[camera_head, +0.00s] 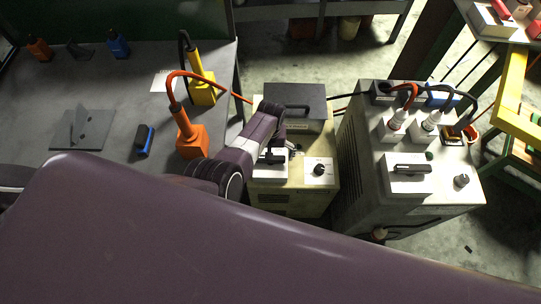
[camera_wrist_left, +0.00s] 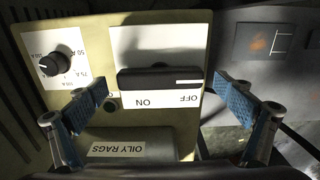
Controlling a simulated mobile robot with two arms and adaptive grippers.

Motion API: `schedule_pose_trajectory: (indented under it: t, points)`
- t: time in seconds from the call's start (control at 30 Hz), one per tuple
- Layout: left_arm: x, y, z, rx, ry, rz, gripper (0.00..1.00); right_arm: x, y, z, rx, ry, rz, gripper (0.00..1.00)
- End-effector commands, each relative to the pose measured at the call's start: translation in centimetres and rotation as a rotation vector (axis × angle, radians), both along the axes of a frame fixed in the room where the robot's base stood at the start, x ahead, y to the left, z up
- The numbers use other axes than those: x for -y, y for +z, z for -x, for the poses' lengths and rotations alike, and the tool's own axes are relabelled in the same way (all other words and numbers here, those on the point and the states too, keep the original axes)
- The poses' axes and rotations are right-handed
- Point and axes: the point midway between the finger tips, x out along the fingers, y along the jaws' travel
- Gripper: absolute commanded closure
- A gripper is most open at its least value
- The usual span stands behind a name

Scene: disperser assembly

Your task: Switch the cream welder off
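The cream welder (camera_head: 275,203) stands on the floor right of the grey workbench. Its white switch plate (camera_wrist_left: 192,42) carries a black bar handle (camera_wrist_left: 158,78), with a white line at the handle's right end. The upside-down labels read OFF at the right and ON at the left. The white line lies on the OFF side. My left gripper (camera_wrist_left: 163,90) is open, with one blue-padded finger on each side of the handle. Gaps show between pads and handle, so it holds nothing. In the head view my left arm reaches over the welder's top. My right gripper is not seen.
A dial (camera_wrist_left: 52,65) sits beside the switch plate, and an OILY RAGS label (camera_wrist_left: 116,150) is below. A larger grey welder (camera_head: 372,160) stands close to the right. Orange (camera_head: 192,140) and yellow (camera_head: 203,90) tools stand on the workbench (camera_head: 108,165).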

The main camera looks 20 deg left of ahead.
Motion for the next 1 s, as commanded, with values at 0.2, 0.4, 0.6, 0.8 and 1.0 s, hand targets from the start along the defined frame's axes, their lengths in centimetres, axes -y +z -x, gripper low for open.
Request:
schedule_pose_trajectory:
  t: [0.2, 0.4, 0.6, 0.8, 1.0]
  points:
    - [0.0, 0.0, 0.0, 0.0, -0.002, 0.0, 0.03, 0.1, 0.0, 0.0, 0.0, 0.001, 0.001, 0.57]
    - [0.0, 0.5, 0.0, 0.0, -0.002, 0.0, 0.03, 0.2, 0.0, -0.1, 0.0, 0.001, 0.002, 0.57]
    - [0.0, 2.1, 0.0, 0.002, -0.002, -0.001, 0.03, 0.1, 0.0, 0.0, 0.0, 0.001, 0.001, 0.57]
    - [0.0, 4.6, -0.1, 0.002, -0.001, 0.0, 0.03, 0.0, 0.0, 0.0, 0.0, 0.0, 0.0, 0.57]
    - [0.3, 6.7, 0.2, -0.002, -0.003, 0.003, 0.03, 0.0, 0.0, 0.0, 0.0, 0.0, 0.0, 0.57]
